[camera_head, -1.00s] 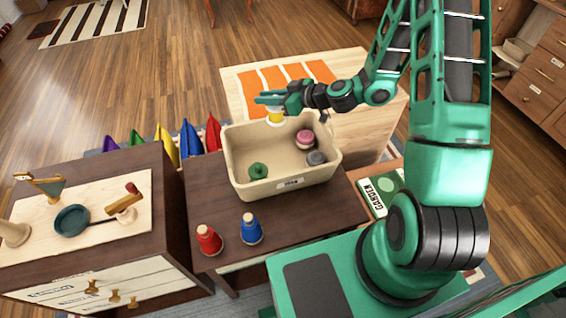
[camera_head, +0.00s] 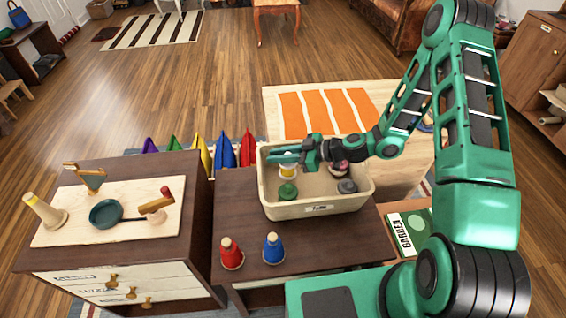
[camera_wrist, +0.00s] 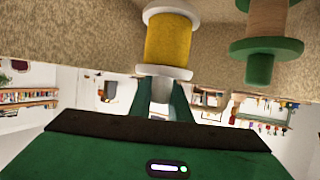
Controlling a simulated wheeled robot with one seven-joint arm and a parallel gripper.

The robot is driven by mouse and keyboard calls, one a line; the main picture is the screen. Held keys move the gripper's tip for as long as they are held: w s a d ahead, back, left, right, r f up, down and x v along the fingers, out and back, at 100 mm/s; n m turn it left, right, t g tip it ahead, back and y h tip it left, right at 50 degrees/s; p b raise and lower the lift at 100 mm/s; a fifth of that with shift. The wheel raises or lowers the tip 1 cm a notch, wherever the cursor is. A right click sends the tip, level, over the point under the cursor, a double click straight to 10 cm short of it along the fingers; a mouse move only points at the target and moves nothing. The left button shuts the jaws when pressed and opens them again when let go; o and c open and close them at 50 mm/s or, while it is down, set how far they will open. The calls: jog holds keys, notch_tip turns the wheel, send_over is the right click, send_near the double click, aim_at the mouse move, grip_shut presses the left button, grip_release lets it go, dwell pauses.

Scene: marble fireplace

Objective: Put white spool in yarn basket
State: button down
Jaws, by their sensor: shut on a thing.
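The white spool (camera_head: 288,172), white at both ends with yellow thread around its middle, is in my gripper (camera_head: 284,157). My gripper is shut on its upper end, inside or just over the rim of the cream yarn basket (camera_head: 318,209). In the wrist view the white spool (camera_wrist: 168,42) sits straight off the fingertips (camera_wrist: 165,98), with a green spool (camera_wrist: 266,45) beside it and the speckled basket wall behind. I cannot tell whether the spool touches the basket floor. The basket also holds a pink spool (camera_head: 341,168) and a grey spool (camera_head: 347,186).
A red spool (camera_head: 231,254) and a blue spool (camera_head: 273,249) stand on the dark table (camera_head: 310,250) before the basket. A cabinet (camera_head: 130,255) with a toy pan (camera_head: 106,213) is at left. A green garden book (camera_head: 410,232) lies at right.

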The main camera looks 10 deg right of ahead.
jog(key=shift+f, duration=1.7)
jog(key=c, duration=1.7)
grip_release()
jog(key=shift+o, duration=0.2)
jog(key=shift+d, duration=0.15)
jog(key=v, duration=0.7)
jog(key=shift+s, duration=0.15)
jog(key=shift+d+r, duration=0.1)
jog(key=shift+r, duration=0.05)
